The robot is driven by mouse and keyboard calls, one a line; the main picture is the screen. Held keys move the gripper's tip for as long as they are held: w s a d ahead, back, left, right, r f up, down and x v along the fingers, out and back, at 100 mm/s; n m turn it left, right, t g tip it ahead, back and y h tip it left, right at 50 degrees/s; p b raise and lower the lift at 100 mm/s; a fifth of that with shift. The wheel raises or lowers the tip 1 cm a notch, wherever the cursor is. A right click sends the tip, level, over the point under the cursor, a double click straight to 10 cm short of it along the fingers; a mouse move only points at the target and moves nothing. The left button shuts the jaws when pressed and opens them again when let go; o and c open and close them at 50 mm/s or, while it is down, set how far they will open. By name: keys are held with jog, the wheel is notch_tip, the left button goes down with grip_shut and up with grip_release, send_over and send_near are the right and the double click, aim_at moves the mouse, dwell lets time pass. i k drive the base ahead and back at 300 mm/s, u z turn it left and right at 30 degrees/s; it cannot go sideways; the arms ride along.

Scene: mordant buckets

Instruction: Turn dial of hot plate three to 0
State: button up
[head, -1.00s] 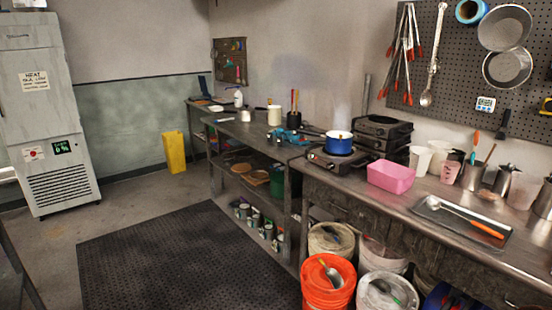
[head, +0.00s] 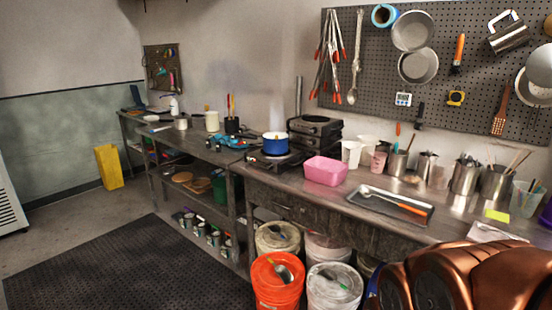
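A hot plate (head: 270,160) sits on the bench with a blue pot (head: 276,145) on top. Behind it and to the right, dark hot plates (head: 315,130) are stacked against the wall. No number labels are readable, so I cannot tell which one is hot plate three. The dials are too small to make out, and so are their settings. My gripper is not in view.
A pink tub (head: 325,171) stands right of the blue pot. A metal tray (head: 393,206) with an orange-handled ladle lies farther right. Orange (head: 277,285) and white (head: 334,290) buckets stand below the bench front. A dark floor mat (head: 110,268) is clear at left.

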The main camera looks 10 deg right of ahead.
aim_at(268, 167)
jog(key=u, duration=0.45)
jog(key=i, duration=1.1)
jog(key=u, duration=0.85)
jog(key=i, duration=0.75)
jog(key=u, duration=0.1)
